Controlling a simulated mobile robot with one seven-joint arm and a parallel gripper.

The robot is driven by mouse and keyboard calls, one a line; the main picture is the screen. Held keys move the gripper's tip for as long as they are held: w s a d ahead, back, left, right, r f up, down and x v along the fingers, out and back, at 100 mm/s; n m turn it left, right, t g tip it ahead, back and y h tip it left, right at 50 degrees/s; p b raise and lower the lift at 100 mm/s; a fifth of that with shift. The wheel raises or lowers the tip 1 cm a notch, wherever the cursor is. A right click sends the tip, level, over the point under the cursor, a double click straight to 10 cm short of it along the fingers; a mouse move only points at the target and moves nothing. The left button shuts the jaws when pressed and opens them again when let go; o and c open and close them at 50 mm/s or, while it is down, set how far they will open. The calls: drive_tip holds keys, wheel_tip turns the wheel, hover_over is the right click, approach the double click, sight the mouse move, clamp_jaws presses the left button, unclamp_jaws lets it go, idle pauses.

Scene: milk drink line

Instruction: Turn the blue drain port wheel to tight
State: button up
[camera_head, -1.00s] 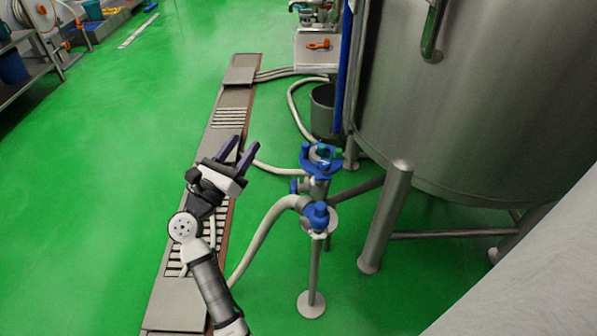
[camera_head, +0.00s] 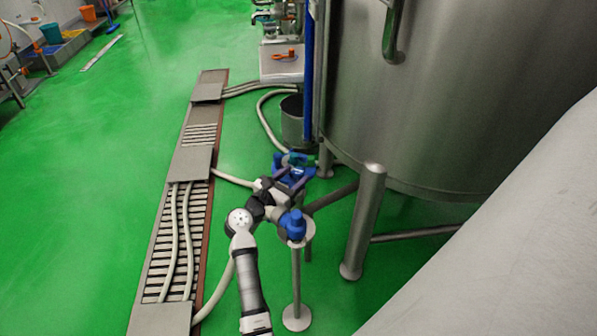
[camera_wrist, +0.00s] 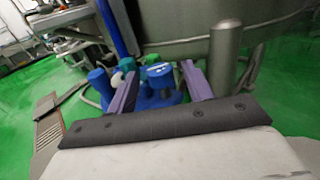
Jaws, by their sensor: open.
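The blue drain port wheel (camera_head: 291,164) sits on top of the metal port stand, beside the steel tank. My gripper (camera_head: 292,180) is at the wheel, and its arm comes up from the lower left. In the wrist view, my gripper (camera_wrist: 160,84) is open, with one purple finger on each side of the wheel's blue parts (camera_wrist: 160,76). I cannot tell whether the fingers touch the wheel. My gripper hides part of the wheel and the pipe below it in the head view. A second blue fitting (camera_head: 296,224) stands in front, on the nearer post.
The large steel tank (camera_head: 420,90) and its leg (camera_head: 363,220) stand to the right. A floor drain channel (camera_head: 190,180) with pale hoses runs along the left. A grey bucket (camera_head: 293,120) stands behind the wheel.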

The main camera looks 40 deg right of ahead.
drive_tip(key=shift+x, duration=1.35)
drive_tip(key=shift+c, duration=0.4)
drive_tip(key=c, duration=0.9)
